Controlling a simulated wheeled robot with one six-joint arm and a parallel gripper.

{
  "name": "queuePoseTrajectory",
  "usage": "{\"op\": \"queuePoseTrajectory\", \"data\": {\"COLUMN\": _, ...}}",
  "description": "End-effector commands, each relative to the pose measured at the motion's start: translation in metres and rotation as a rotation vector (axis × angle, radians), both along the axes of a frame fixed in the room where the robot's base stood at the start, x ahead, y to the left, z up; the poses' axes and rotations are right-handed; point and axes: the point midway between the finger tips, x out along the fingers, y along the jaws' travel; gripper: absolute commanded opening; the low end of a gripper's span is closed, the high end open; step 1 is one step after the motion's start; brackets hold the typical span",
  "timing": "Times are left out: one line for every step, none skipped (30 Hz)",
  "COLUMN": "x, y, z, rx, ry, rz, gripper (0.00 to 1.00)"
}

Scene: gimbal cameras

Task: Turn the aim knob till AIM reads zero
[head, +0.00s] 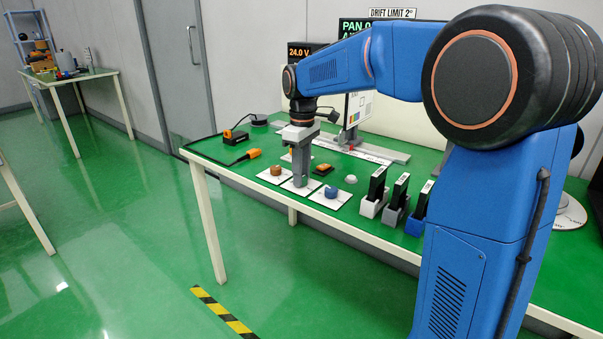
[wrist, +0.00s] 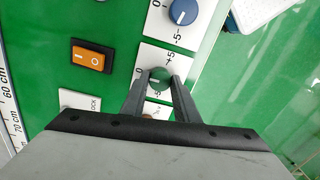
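A green knob (wrist: 158,78) sits on a white plate marked 0, +5 and -5 in the wrist view. My gripper (wrist: 159,82) has one finger on each side of this knob, and the fingers appear to touch it. In the head view my gripper (head: 300,183) points straight down at the middle plate and hides the knob. A dark display (head: 354,28) on the wall shows the start of a PAN line and a line below it starting with A. My arm covers the rest, so no AIM value can be read.
A blue knob (head: 331,191) and a brown knob (head: 276,170) stand on plates either side. An orange rocker switch (wrist: 91,56) lies beside the plates. Upright black modules (head: 377,185) stand in holders to the right. An orange-ended cable (head: 248,155) lies at left.

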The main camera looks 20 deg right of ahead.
Motion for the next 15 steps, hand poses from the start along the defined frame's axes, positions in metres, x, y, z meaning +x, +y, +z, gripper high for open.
{"op": "queuePoseTrajectory", "data": {"x": 0.0000, "y": 0.0000, "z": 0.0001, "rx": 0.000, "ry": 0.000, "rz": -0.001, "gripper": 0.05}}
{"op": "queuePoseTrajectory", "data": {"x": 0.0000, "y": 0.0000, "z": 0.0002, "rx": 0.000, "ry": 0.000, "rz": -0.002, "gripper": 0.05}}
{"op": "queuePoseTrajectory", "data": {"x": 0.0000, "y": 0.0000, "z": 0.0002, "rx": 0.000, "ry": 0.000, "rz": -0.005, "gripper": 0.05}}
{"op": "queuePoseTrajectory", "data": {"x": 0.0000, "y": 0.0000, "z": 0.0002, "rx": 0.000, "ry": 0.000, "rz": -0.008, "gripper": 0.05}}
{"op": "queuePoseTrajectory", "data": {"x": 0.0000, "y": 0.0000, "z": 0.0002, "rx": 0.000, "ry": 0.000, "rz": -0.013, "gripper": 0.05}}
{"op": "queuePoseTrajectory", "data": {"x": 0.0000, "y": 0.0000, "z": 0.0002, "rx": 0.000, "ry": 0.000, "rz": -0.021, "gripper": 0.05}}
{"op": "queuePoseTrajectory", "data": {"x": 0.0000, "y": 0.0000, "z": 0.0002, "rx": 0.000, "ry": 0.000, "rz": -0.030, "gripper": 0.05}}
{"op": "queuePoseTrajectory", "data": {"x": 0.0000, "y": 0.0000, "z": 0.0003, "rx": 0.000, "ry": 0.000, "rz": -0.039, "gripper": 0.05}}
{"op": "queuePoseTrajectory", "data": {"x": 0.0001, "y": -0.0001, "z": 0.0003, "rx": 0.000, "ry": 0.000, "rz": -0.054, "gripper": 0.05}}
{"op": "queuePoseTrajectory", "data": {"x": 0.0000, "y": -0.0001, "z": 0.0003, "rx": 0.000, "ry": 0.000, "rz": -0.068, "gripper": 0.05}}
{"op": "queuePoseTrajectory", "data": {"x": 0.0000, "y": -0.0001, "z": 0.0003, "rx": 0.000, "ry": 0.000, "rz": -0.082, "gripper": 0.05}}
{"op": "queuePoseTrajectory", "data": {"x": 0.0000, "y": -0.0001, "z": 0.0003, "rx": 0.000, "ry": 0.000, "rz": -0.106, "gripper": 0.05}}
{"op": "queuePoseTrajectory", "data": {"x": -0.0001, "y": -0.0002, "z": 0.0004, "rx": 0.000, "ry": 0.000, "rz": -0.125, "gripper": 0.05}}
{"op": "queuePoseTrajectory", "data": {"x": -0.0001, "y": -0.0002, "z": 0.0004, "rx": 0.000, "ry": 0.000, "rz": -0.145, "gripper": 0.05}}
{"op": "queuePoseTrajectory", "data": {"x": -0.0001, "y": -0.0002, "z": 0.0004, "rx": 0.000, "ry": 0.000, "rz": -0.176, "gripper": 0.05}}
